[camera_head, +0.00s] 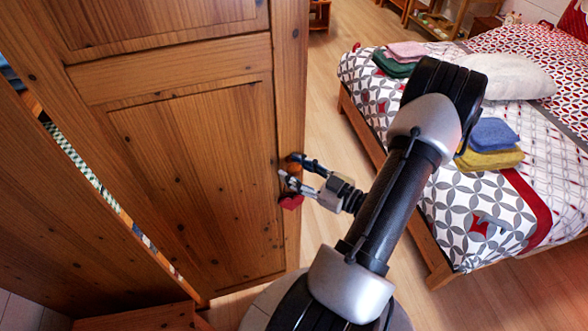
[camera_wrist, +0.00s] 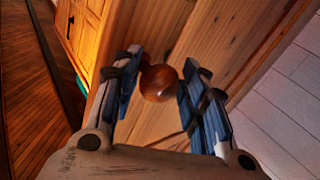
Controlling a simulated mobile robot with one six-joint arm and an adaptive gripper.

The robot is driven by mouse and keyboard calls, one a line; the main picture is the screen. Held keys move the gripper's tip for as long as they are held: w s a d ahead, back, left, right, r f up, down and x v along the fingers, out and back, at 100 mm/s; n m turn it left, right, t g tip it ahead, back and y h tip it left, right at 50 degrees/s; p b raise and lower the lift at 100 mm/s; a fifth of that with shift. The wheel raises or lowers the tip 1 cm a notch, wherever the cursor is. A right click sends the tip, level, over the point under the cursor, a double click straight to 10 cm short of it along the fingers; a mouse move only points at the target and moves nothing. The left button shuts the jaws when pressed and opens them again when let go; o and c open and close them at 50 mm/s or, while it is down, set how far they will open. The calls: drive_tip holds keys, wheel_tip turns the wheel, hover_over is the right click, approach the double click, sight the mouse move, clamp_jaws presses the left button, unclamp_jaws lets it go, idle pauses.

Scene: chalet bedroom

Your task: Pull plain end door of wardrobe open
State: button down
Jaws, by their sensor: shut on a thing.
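The wooden wardrobe door (camera_head: 195,170) with a framed panel fills the left middle of the head view. Its round knob (camera_head: 293,158) is near the right edge, partly hidden by my gripper. In the wrist view the shiny brown knob (camera_wrist: 158,82) sits between the two blue-padded fingers. My gripper (camera_head: 288,174) is shut on the knob; it also shows in the wrist view (camera_wrist: 160,85). A dark slanted gap left of the door shows patterned cloth (camera_head: 95,180) inside the wardrobe (camera_head: 50,215).
A red heart ornament (camera_head: 291,201) hangs just below the knob. A bed (camera_head: 435,262) with folded towels (camera_head: 492,145) stands to the right of my arm. Wooden floor (camera_head: 335,140) lies clear between door and bed. A low wooden ledge (camera_head: 140,318) is at the bottom left.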

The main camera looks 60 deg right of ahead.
drive_tip(key=shift+a+r, duration=0.15)
drive_tip(key=shift+a, duration=0.15)
drive_tip(key=c, duration=1.1)
unclamp_jaws()
drive_tip(key=shift+w, duration=0.1)
drive_tip(key=shift+a, duration=0.1)
drive_tip(key=shift+s, duration=0.3)
drive_tip(key=s, duration=1.1)
drive_tip(key=shift+s, duration=0.25)
